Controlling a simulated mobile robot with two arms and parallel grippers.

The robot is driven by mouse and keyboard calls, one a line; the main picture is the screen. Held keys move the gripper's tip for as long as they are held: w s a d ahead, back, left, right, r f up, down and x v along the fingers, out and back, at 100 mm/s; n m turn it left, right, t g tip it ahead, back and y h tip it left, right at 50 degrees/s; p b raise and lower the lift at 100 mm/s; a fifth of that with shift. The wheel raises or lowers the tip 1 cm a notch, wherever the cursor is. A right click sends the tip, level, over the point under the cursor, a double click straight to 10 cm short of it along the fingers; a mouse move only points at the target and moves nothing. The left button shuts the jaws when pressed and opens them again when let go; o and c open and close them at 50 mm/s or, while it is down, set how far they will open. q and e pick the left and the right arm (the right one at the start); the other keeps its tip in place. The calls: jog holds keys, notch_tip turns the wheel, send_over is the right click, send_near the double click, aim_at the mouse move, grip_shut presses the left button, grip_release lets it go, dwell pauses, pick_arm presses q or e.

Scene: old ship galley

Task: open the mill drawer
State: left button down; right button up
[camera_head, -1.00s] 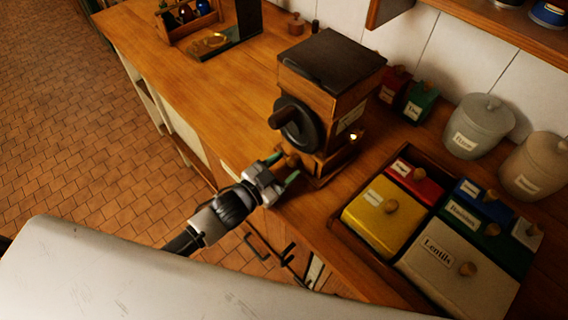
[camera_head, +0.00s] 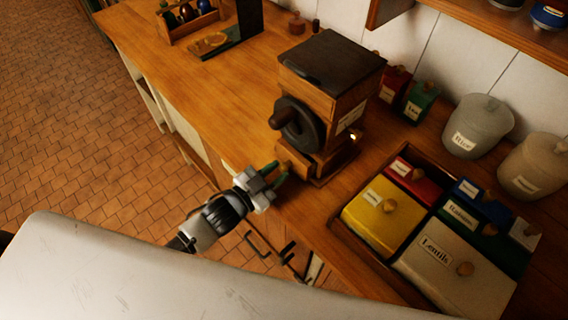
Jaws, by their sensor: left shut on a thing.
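The coffee mill (camera_head: 325,85) is a wooden box with a dark top and a dark wheel with a wooden handle (camera_head: 283,118) on its near-left side. It stands upright on the wooden counter. The mill drawer (camera_head: 293,158) is low on that side, under the wheel, and sticks out toward my gripper. My left gripper (camera_head: 276,174) has green fingertips and is shut at the drawer's front. The fingers hide the knob between them. My right gripper is not in view.
The counter (camera_head: 190,75) is clear left of the mill. A tray of labelled boxes, with a yellow box (camera_head: 382,215) nearest, stands at the right. Grey jars (camera_head: 478,126) and small red and green tins (camera_head: 419,99) stand behind. A shelf (camera_head: 480,25) overhangs at upper right.

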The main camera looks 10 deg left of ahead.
pick_arm(q)
jog(key=p+v, duration=0.1)
jog(key=v, duration=0.5)
jog(key=c, duration=0.9)
grip_release()
jog(key=b+v, duration=0.2)
jog(key=v, duration=0.8)
jog(key=shift+s+a+b, duration=0.15)
jog(key=shift+s+b, duration=0.15)
jog(key=shift+s, duration=0.05)
